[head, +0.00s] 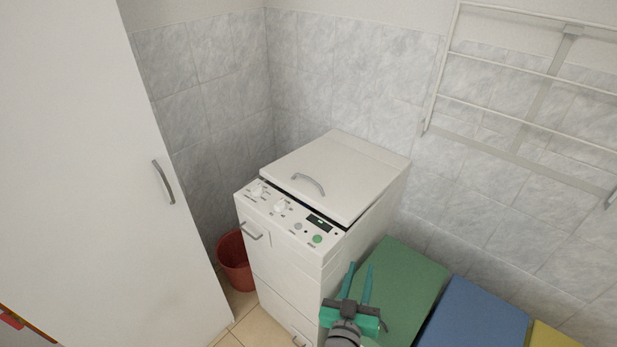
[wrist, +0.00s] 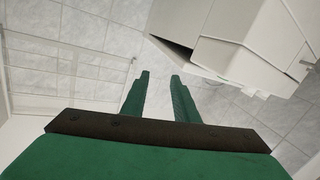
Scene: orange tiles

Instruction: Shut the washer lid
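The white top-loading washer (head: 290,270) stands in the corner against the tiled wall. Its lid (head: 335,170), with a grey curved handle (head: 308,184), lies almost flat on top. A dark gap shows along the lid's front edge, so it looks slightly raised there. My gripper (head: 360,268) is in front of the washer's right side, lower than the lid and apart from it. Its two green fingers are apart with nothing between them, as the wrist view also shows (wrist: 160,74). In the wrist view the washer (wrist: 240,40) is at the upper right, with a dark opening at its edge.
A tall white cabinet (head: 90,170) fills the left. A red bucket (head: 236,262) stands between it and the washer. Green (head: 405,285), blue (head: 475,318) and yellow (head: 555,335) boxes or bins line the right. A white wall rack (head: 530,75) hangs above them. Space above the washer is clear.

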